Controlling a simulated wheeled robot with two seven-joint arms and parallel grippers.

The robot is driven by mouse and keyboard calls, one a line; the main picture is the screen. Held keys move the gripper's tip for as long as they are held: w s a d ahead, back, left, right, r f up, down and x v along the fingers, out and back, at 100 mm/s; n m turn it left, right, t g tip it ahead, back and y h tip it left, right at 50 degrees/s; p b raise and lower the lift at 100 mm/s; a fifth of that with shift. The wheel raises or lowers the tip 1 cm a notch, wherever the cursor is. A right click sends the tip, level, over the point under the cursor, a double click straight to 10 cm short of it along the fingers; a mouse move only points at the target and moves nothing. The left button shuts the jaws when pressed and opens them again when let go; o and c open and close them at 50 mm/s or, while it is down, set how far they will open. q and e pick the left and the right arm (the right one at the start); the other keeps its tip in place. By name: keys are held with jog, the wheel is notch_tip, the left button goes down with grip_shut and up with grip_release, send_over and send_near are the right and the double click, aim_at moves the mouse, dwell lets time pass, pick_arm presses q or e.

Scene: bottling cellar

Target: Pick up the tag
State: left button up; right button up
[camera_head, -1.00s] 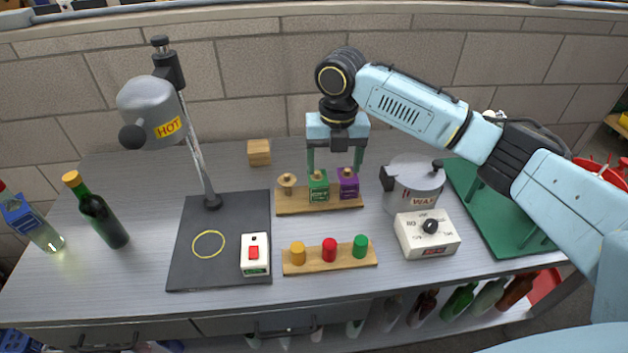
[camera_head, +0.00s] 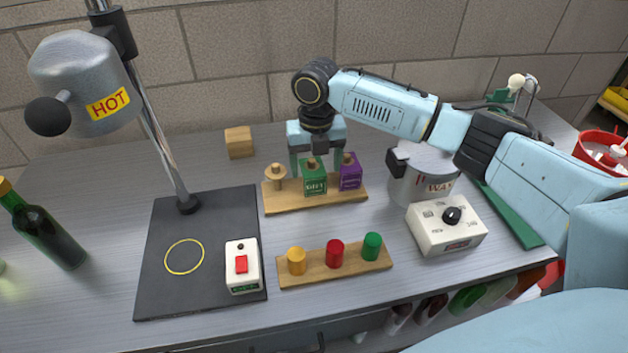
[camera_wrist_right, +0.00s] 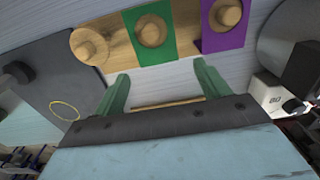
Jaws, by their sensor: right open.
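A wooden rack (camera_head: 290,202) carries three knobbed posts in a row. A green tag (camera_head: 313,183) with pale lettering is at the middle post, and a purple tag (camera_head: 350,176) is at the right post. The left post (camera_head: 275,176) is bare. My right gripper (camera_head: 316,164) is open just above and behind the green tag, its fingers apart. In the right wrist view its two green fingers (camera_wrist_right: 163,88) have nothing between them; the green tag (camera_wrist_right: 148,50) and the purple tag (camera_wrist_right: 224,36) lie beyond the fingertips. My left gripper is out of view.
A front rack (camera_head: 320,272) holds yellow, red and green pegs. A lamp head marked HOT (camera_head: 80,85) overhangs the left, above a dark mat (camera_head: 150,285) with a switch box (camera_head: 243,265). A wax pot (camera_head: 425,180) and white dial box (camera_head: 447,228) stand right. A wooden block (camera_head: 239,142) is behind.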

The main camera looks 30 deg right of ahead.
aim_at(316, 192)
notch_tip(316, 192, down, 8)
jog(key=shift+r+b, duration=0.25)
jog(key=shift+b, duration=0.1)
jog(key=shift+c, duration=0.4)
jog(key=c, duration=0.7)
